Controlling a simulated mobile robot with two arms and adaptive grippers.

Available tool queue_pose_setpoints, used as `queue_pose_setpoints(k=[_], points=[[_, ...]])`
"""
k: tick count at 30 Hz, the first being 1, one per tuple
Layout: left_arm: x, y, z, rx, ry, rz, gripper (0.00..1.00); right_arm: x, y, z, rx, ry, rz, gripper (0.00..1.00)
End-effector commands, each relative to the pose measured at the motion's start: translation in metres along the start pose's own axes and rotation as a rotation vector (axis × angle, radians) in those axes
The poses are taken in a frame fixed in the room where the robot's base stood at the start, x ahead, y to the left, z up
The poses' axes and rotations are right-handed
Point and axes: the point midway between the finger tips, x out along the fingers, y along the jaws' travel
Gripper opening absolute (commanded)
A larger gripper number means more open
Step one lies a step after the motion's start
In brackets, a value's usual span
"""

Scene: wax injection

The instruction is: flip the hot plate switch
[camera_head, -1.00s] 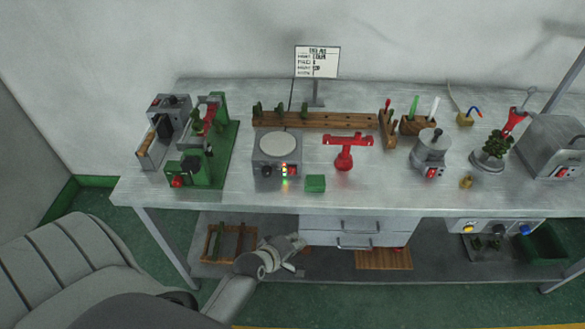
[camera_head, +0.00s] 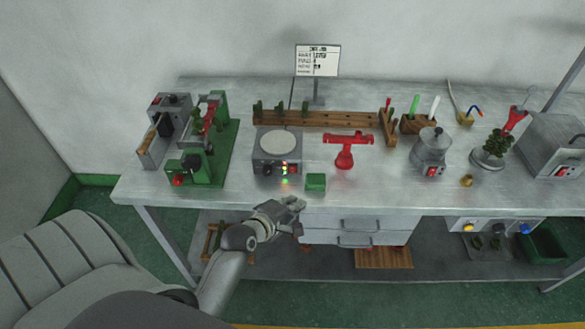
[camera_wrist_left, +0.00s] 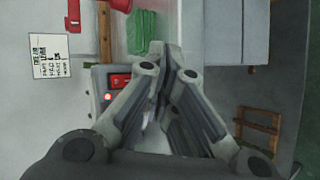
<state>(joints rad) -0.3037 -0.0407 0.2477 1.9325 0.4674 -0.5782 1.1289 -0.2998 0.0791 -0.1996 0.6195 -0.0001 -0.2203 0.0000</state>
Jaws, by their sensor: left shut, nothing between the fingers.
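The hot plate (camera_head: 262,163) is a grey box with a round pale top, standing on the table left of centre. On its front are a dark knob, lit indicators and a red switch (camera_head: 292,170). In the left wrist view the red switch (camera_wrist_left: 120,80) and a glowing red light show just left of the fingers. My left gripper (camera_head: 296,204) is at the table's front edge, below and in front of the hot plate, apart from it. It is shut and empty; its fingers (camera_wrist_left: 172,48) hide part of the plate in the wrist view. My right gripper is not in view.
A green block (camera_head: 315,182) sits right of the hot plate near the front edge. A red stand (camera_head: 345,152) is further right, and a green-based machine (camera_head: 205,150) stands to the left. A wooden rack (camera_head: 320,119) runs behind. Drawers (camera_head: 345,231) hang under the tabletop.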

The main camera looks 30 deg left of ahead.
Motion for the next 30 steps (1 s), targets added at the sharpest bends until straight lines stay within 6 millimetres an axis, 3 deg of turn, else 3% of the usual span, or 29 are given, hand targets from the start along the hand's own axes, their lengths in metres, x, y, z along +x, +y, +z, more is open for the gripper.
queue_pose_setpoints(k=[11, 15, 30], points=[[0.038, 0.026, -0.028, 0.002, 0.002, 0.003, 0.00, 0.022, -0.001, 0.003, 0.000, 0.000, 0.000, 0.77], [0.047, 0.035, -0.035, 0.002, 0.001, 0.001, 0.00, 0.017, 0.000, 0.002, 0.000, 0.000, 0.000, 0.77], [0.055, 0.040, -0.040, 0.001, 0.001, 0.000, 0.00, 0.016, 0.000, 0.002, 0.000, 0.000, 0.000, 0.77]])
